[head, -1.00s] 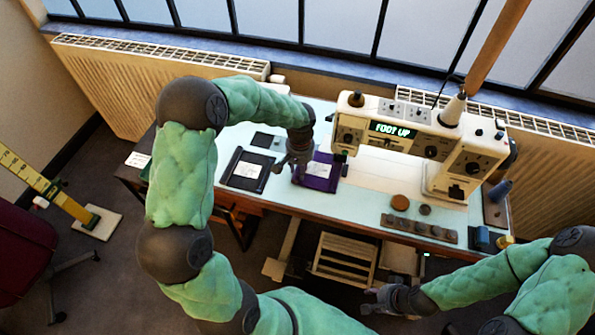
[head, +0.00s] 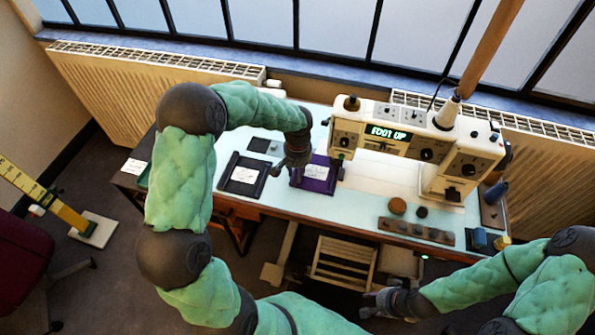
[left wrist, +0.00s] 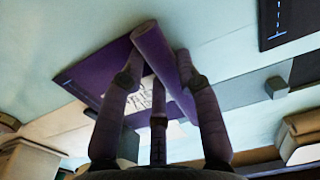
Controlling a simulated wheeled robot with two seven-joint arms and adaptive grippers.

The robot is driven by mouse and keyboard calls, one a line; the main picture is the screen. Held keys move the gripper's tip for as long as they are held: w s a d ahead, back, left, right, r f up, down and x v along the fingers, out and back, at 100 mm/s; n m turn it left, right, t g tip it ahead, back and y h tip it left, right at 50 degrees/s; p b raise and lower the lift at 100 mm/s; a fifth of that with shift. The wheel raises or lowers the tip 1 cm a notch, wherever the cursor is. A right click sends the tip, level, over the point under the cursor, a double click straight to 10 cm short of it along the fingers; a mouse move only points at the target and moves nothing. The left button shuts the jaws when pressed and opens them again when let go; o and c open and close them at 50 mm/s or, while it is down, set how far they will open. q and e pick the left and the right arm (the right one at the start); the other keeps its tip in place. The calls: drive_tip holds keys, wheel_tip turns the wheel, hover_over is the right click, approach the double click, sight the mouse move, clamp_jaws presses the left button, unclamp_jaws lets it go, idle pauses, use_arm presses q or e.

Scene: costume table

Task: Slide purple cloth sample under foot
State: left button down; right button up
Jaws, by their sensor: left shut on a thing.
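The purple cloth sample (head: 317,184) lies flat on the pale table, a white label on it, its right edge by the left end of the sewing machine. The machine (head: 382,115) has a lit display reading "FOOT UP". Its foot is too small to make out. My left gripper (head: 292,168) is at the sample's left part. In the left wrist view its fingers (left wrist: 160,85) are shut on a purple roll along the sample (left wrist: 93,75), partly hiding the label. My right gripper (head: 372,301) hangs low in front of the table, away from the sample; its finger opening is unclear.
A black sample with a white label (head: 243,175) lies left of the purple one, with a small dark square (head: 259,145) behind. A wooden crate (head: 343,262) is below.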

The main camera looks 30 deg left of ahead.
use_arm(q)
drive_tip(key=c, duration=0.8)
unclamp_jaws()
wheel_tip(320, 180, up, 12)
